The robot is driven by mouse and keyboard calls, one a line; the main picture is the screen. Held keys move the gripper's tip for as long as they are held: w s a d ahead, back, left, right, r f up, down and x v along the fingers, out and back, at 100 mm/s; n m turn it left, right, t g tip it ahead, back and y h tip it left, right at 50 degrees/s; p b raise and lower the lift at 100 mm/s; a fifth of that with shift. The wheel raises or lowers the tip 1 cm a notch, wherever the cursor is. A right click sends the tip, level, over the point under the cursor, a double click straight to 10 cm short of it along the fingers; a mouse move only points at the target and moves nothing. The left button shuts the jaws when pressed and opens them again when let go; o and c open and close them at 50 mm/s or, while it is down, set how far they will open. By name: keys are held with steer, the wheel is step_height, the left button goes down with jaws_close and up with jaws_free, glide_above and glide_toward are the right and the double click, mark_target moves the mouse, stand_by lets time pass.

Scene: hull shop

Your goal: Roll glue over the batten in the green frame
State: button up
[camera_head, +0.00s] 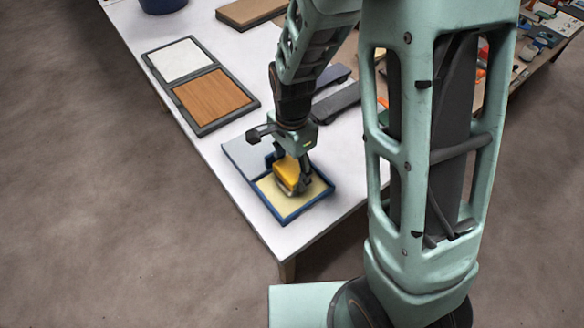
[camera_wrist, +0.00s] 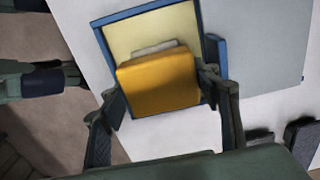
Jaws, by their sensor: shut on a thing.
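My gripper (camera_head: 293,184) is shut on a yellow block-like tool (camera_head: 285,172) and holds it over a blue-rimmed tray (camera_head: 289,221) with a cream-coloured floor. In the wrist view the yellow tool (camera_wrist: 158,84) sits between the two dark fingers, with a pale strip (camera_wrist: 155,47) showing along its far edge. The tool is low over the cream area; I cannot tell whether it touches. I cannot make out a green frame or a batten. A dark grey frame (camera_head: 203,131) holds a white panel (camera_head: 181,60) and a brown wood-grain panel (camera_head: 212,96).
The white table (camera_head: 215,155) has its near corner just beyond the tray. A grey flat panel (camera_head: 243,157) adjoins the tray. Dark grey pieces (camera_head: 338,100) lie right of my wrist. A brown board (camera_head: 248,11) and a blue container (camera_head: 162,4) stand farther back.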

mark_target(292, 167)
steer(key=shift+f+b, duration=0.3)
steer(key=shift+f, duration=0.15)
stand_by(1.1)
steer(key=shift+r+p, duration=2.9)
steer(key=shift+r, duration=0.65)
steer(key=shift+w, duration=0.1)
steer(key=w+d+r+n+p, duration=0.6)
steer(key=d+r+n, duration=0.3)
steer(key=d+n, duration=0.2)
steer(key=shift+w+p, duration=0.3)
steer(key=shift+w, duration=0.1)
